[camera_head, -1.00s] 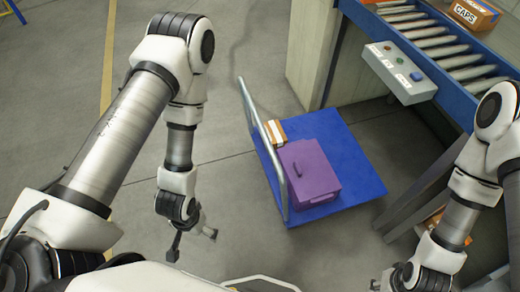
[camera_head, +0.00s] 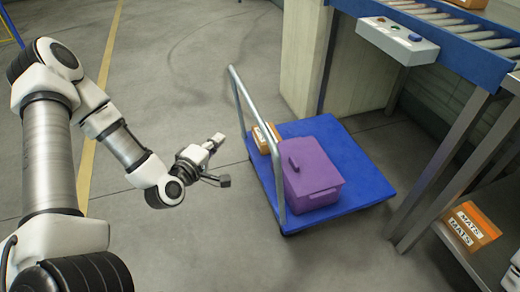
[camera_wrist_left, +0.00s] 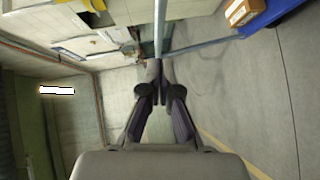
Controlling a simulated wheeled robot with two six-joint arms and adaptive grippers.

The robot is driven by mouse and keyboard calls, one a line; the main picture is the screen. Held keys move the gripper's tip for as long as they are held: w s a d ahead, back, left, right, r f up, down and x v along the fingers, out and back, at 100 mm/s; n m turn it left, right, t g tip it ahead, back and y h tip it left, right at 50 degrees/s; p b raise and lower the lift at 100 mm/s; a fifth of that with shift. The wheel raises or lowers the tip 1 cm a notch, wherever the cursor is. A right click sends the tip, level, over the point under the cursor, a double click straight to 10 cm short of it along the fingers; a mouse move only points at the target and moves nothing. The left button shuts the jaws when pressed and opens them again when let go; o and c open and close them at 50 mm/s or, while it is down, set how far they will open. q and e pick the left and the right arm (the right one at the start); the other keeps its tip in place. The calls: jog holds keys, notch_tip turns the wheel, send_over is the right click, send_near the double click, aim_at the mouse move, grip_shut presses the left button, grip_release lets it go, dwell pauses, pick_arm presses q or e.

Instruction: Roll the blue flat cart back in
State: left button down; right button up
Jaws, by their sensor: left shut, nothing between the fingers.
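The blue flat cart (camera_head: 350,170) stands on the floor in front of me, beside the conveyor. Its grey tubular push handle (camera_head: 262,150) rises on its left side. A purple lidded box (camera_head: 312,170) and a small brown carton (camera_head: 263,138) ride on the deck. My left gripper (camera_head: 215,141) is left of the handle, apart from it in the head view, and empty. In the left wrist view its fingers (camera_wrist_left: 161,78) are together, with a handle bar (camera_wrist_left: 160,25) beyond the tips. The blue deck's corner (camera_wrist_left: 285,12) shows at upper right. My right gripper is out of view.
A conveyor (camera_head: 460,45) with a button panel (camera_head: 398,40) stands behind and right of the cart. An orange carton marked MATS (camera_head: 467,227) lies on a low shelf at right. Open floor with a yellow line (camera_head: 98,110) lies to the left.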

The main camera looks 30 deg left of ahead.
pick_arm(q)
jog(key=w+d+f+b, duration=0.1)
jog(key=w+b, duration=0.3)
jog(key=w, duration=0.9)
jog(key=shift+d+f, duration=0.3)
jog(key=shift+f, duration=0.3)
jog(key=shift+w+d, duration=0.1)
jog(key=shift+w, duration=0.1)
